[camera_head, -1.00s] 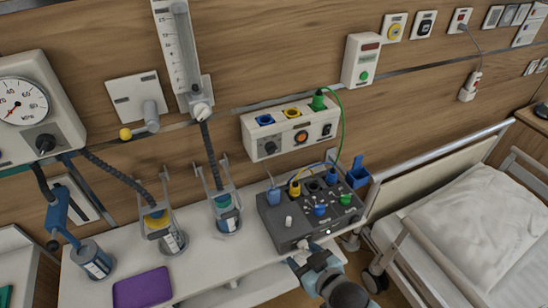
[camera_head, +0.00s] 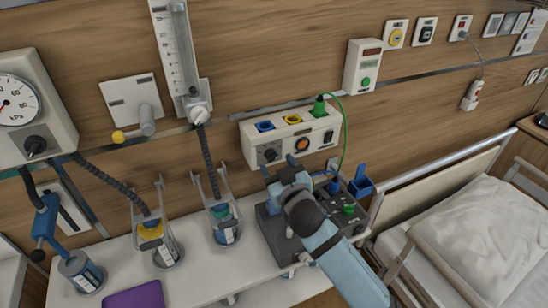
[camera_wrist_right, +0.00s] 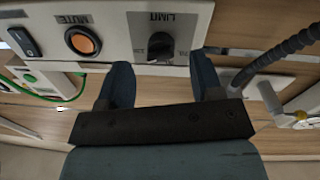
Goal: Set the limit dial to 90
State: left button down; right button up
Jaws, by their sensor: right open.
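The limit dial (camera_head: 270,154) is a dark knob at the left end of the white wall panel (camera_head: 318,137). In the right wrist view the dial (camera_wrist_right: 160,43) shows upside down under the printed word LIMIT, and its setting cannot be read. My right gripper (camera_head: 279,166) is just below and in front of the dial in the head view. Its two fingers (camera_wrist_right: 163,78) are open, with the dial between and beyond their tips, and nothing is held. I cannot tell whether they touch the panel. My left gripper is not in view.
The panel also carries an orange MUTE button (camera_wrist_right: 82,41), a rocker switch (camera_wrist_right: 24,42) and coloured sockets. A green cable (camera_head: 345,130) hangs at its right end. My right arm covers much of the dark box (camera_head: 270,225). A corrugated hose (camera_head: 209,160) hangs left of the panel.

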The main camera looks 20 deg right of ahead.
aim_at(274, 160)
jog(key=shift+w, duration=1.55)
jog(key=c, duration=0.9)
